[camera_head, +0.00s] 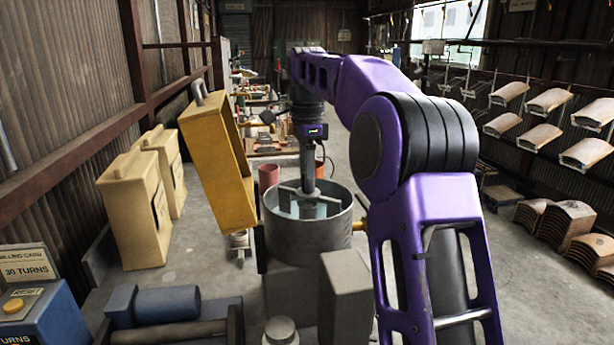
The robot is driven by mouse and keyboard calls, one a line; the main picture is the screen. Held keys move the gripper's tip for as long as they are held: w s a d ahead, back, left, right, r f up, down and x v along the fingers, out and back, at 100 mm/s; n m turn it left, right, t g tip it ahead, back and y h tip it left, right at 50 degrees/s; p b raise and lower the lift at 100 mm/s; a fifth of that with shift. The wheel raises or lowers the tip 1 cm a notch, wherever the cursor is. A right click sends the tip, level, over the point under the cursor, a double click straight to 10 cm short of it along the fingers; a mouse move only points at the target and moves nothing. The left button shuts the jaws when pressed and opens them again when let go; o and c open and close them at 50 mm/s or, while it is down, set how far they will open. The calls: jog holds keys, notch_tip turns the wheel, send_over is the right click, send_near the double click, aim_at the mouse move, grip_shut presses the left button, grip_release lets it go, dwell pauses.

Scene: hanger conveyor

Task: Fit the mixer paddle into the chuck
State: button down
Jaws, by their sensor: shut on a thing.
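My gripper (308,160) hangs pointing down from my purple arm, over the open grey drum (283,234). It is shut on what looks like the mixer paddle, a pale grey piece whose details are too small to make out. Pale bars and a light bluish patch show inside the drum, below the gripper. I cannot tell which of these bars belong to the paddle and which to the drum. I cannot pick out the chuck; it may be hidden by the drum wall or my gripper.
A tilted yellow cabinet (213,150) stands close left of the drum. Cream cases (136,215) stand farther left. A blue motor (167,306) and a grey block (346,296) are in front. Racks of curved panels (538,136) line the right wall; the floor between is fairly clear.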

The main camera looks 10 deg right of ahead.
jog(key=shift+f+b, duration=0.3)
jog(key=shift+f, duration=0.35)
dwell(0.7)
jog(key=c, duration=0.8)
grip_release()
jog(key=shift+o, duration=0.2)
jog(key=o, duration=0.5)
jog(key=shift+o, duration=0.2)
notch_tip(320, 180, up, 11)
jog(key=shift+r+p, duration=0.1)
jog(key=shift+p, duration=0.85)
jog(key=shift+r, duration=0.35)
